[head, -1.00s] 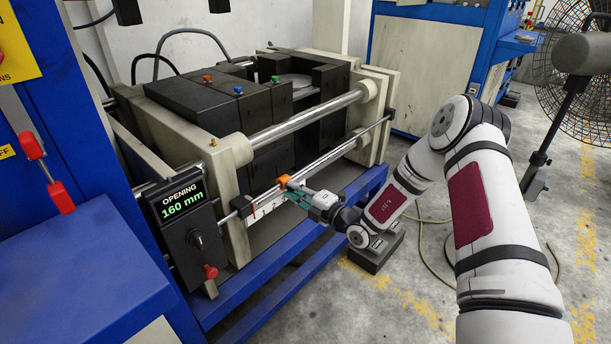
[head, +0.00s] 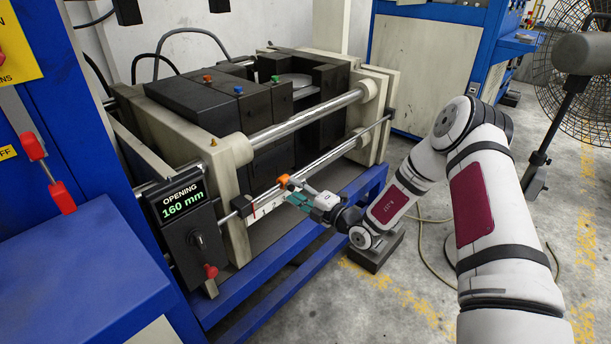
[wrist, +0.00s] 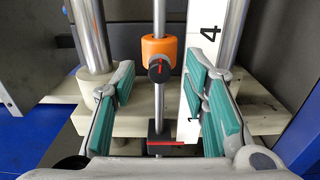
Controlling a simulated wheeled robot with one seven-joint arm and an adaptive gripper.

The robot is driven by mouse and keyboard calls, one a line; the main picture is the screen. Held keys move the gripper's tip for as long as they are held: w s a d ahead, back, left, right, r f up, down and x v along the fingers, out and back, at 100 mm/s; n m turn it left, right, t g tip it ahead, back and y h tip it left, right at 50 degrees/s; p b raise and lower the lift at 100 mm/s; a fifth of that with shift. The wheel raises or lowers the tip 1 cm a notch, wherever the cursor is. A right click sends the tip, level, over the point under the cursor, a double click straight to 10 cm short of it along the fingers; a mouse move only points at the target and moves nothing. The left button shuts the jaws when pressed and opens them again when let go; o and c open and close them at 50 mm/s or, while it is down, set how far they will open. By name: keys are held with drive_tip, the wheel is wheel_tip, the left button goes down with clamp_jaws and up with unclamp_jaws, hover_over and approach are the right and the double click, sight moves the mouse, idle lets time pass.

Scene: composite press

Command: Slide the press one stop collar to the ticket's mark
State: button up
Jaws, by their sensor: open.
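The orange stop collar (head: 283,181) sits on a thin rod along the front of the press. In the wrist view the collar (wrist: 160,47) has a dark knob with a red mark on its near side. My gripper (head: 297,190) is open just to the right of the collar. In the wrist view its teal-padded fingers (wrist: 160,85) stand apart on either side of the rod, with the collar beyond the fingertips and nothing held. A white scale (wrist: 205,45) runs beside the rod, with a 4 readable and lower figures partly hidden by a finger. No ticket is recognisable.
A black block with a red pointer (wrist: 165,140) is also on the rod. A thick guide bar (head: 310,118) runs above. The press display (head: 181,200) reads OPENING 160 mm. A blue frame rail (head: 270,255) lies below. A fan (head: 580,60) stands at right.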

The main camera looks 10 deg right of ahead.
drive_tip(key=shift+p+v, duration=0.9)
drive_tip(key=shift+v, duration=1.3)
drive_tip(key=shift+r, duration=0.1)
drive_tip(key=s+a+r+n+g+y+p, duration=0.1)
drive_tip(key=s+a+r+n+g+p, duration=0.1)
drive_tip(key=s+a+r+n+g, duration=0.4)
drive_tip(key=s+a+r+n+g+y+p, duration=0.1)
drive_tip(key=s+a+r+n+g, duration=0.15)
drive_tip(key=s+r+n, duration=0.7)
drive_tip(key=s+a+r+n+g+p, duration=0.25)
drive_tip(key=s+r+n+g, duration=0.25)
drive_tip(key=r+n, duration=0.45)
drive_tip(key=s+d+r+n+t+h+p, duration=0.1)
drive_tip(key=s+d+r+n+h, duration=0.3)
drive_tip(key=s+n, duration=0.3)
drive_tip(key=s+d+r+n+t+h+p, duration=0.1)
drive_tip(key=s+d+r+n+h, duration=0.3)
drive_tip(key=s, duration=0.6)
drive_tip(key=s+d+r+n+t+h+p, duration=0.1)
drive_tip(key=s+d+r+n+h+p, duration=0.2)
drive_tip(key=s+d+r+n, duration=0.3)
drive_tip(key=s+d+n+h, duration=0.1)
drive_tip(key=s+n, duration=0.2)
drive_tip(key=n, duration=0.1)
drive_tip(key=shift+s+d+r+n+h, duration=0.2)
drive_tip(key=shift+d+r+n+h, duration=0.1)
drive_tip(key=shift+n, duration=0.1)
